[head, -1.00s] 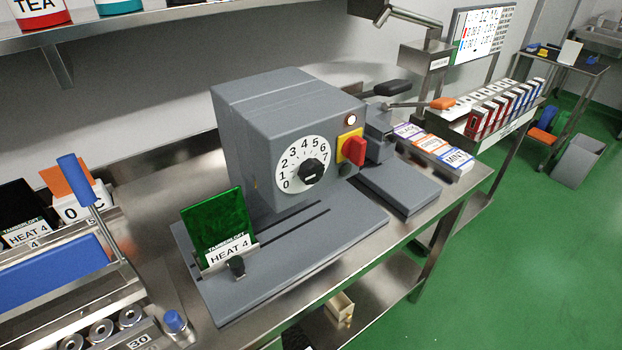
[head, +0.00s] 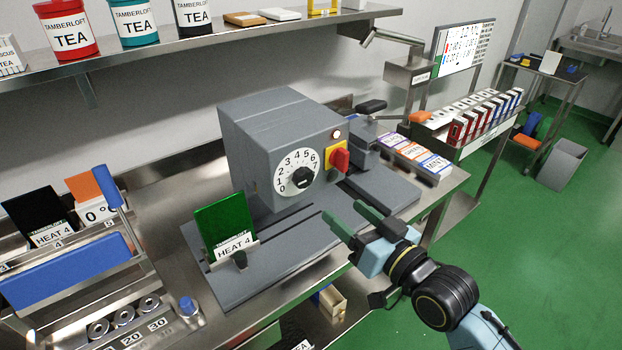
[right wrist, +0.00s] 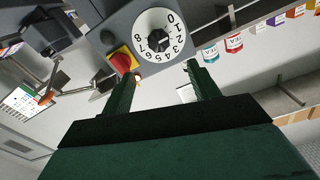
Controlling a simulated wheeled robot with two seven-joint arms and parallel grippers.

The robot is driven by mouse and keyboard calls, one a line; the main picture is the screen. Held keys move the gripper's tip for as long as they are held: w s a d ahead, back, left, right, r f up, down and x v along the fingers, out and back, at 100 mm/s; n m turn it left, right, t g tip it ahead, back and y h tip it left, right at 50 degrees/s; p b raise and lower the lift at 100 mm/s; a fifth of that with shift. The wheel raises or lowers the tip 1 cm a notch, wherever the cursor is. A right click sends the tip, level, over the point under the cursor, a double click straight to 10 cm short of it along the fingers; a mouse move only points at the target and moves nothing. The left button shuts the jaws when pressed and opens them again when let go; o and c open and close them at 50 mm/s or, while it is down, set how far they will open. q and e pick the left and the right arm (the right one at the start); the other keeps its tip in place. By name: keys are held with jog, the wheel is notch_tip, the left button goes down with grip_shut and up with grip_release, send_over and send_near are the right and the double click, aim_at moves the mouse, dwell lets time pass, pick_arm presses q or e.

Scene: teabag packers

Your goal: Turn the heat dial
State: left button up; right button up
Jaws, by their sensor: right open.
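The heat dial (head: 298,179) is a white numbered disc with a black knob on the front of a grey machine (head: 270,135). Its numbers run from 0 upward. The dial also shows in the right wrist view (right wrist: 157,36), upside down, beyond and between the fingers. A green packet (head: 224,226) stands in front of the machine, with a label reading HEAT 4. My right gripper (head: 352,220) is open and empty, apart from the dial, to its lower right. Its fingers also show in the right wrist view (right wrist: 160,82). My left gripper is not in view.
A red switch on a yellow plate (head: 338,158) sits right of the dial, below a lit lamp (head: 336,133). A blue-handled device (head: 75,262) stands at left. Tea tins line the shelf above (head: 180,37). Space directly before the dial is clear.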

aim_at(307, 179)
jog(key=x, duration=1.3)
jog(key=shift+f+p, duration=0.1)
jog(key=shift+p, duration=0.25)
jog(key=shift+c, duration=0.2)
jog(key=c, duration=0.9)
